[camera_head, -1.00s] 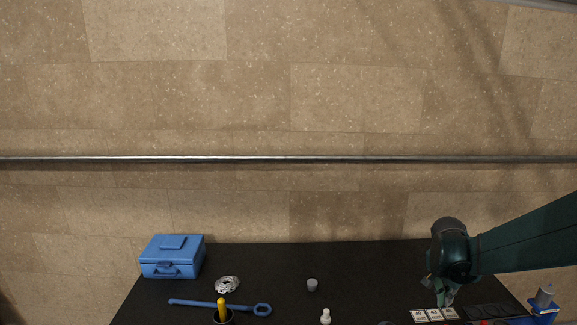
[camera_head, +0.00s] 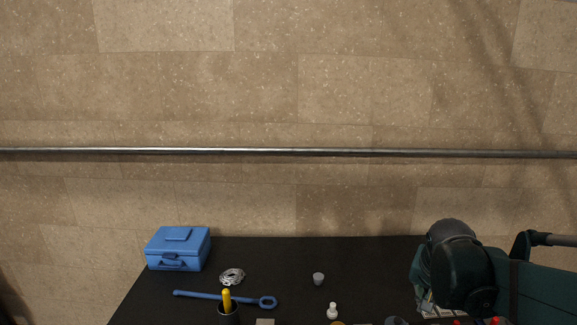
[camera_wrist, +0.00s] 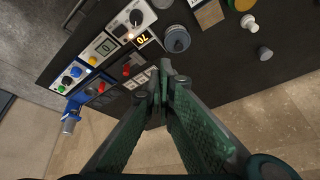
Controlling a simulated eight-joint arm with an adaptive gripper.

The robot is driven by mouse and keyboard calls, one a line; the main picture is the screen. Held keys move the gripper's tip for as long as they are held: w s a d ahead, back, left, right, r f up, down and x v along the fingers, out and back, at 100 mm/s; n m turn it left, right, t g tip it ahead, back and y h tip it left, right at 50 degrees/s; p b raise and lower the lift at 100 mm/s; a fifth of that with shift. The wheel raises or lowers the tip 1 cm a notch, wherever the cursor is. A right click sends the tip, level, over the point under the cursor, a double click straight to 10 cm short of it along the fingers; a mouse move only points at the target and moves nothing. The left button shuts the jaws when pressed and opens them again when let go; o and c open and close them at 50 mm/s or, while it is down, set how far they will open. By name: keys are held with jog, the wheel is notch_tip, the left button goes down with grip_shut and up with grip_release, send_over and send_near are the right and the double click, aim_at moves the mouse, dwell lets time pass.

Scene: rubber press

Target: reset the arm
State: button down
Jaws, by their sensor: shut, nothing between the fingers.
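My gripper (camera_wrist: 160,85) is shut with nothing between its green fingers in the wrist view. Its tips lie, in that picture, over the black table, close by a row of small white tiles (camera_wrist: 141,79). I cannot tell its height above the table. In the head view my dark green arm fills the lower right and hides the gripper.
Control panels (camera_wrist: 103,50) show in the wrist view.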

jog(key=s+a+f+n+t+y+b, duration=0.2)
jog(key=s+a+n+b, duration=0.3)
jog(key=s+a, duration=0.9)
jog(key=n+t, duration=0.1)
jog(key=n, duration=0.1)
jog(key=shift+s+a+f+n, duration=0.2)
jog(key=shift+s+a+n, duration=0.05)
jog(key=shift+n, duration=0.05)
dwell(1.7)
